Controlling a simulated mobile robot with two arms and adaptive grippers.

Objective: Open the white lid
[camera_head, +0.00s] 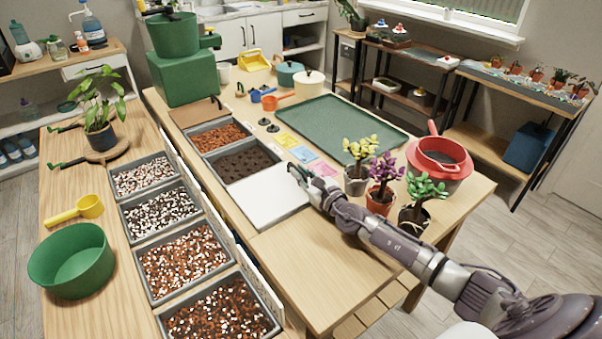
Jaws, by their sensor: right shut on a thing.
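The white lid (266,205) is a flat square panel in the middle of the table. It lies at the near end of a row of sunken bins and looks flat over its place, so what is under it is hidden. My right gripper (296,173) is at the lid's far right edge, its arm reaching in from the lower right. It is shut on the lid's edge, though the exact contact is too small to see. My left gripper is not in view.
Beyond the lid are bins of dark soil (245,165) and reddish chips (217,137). A green tray (329,127) lies behind. Bare wood (310,270) is in front.

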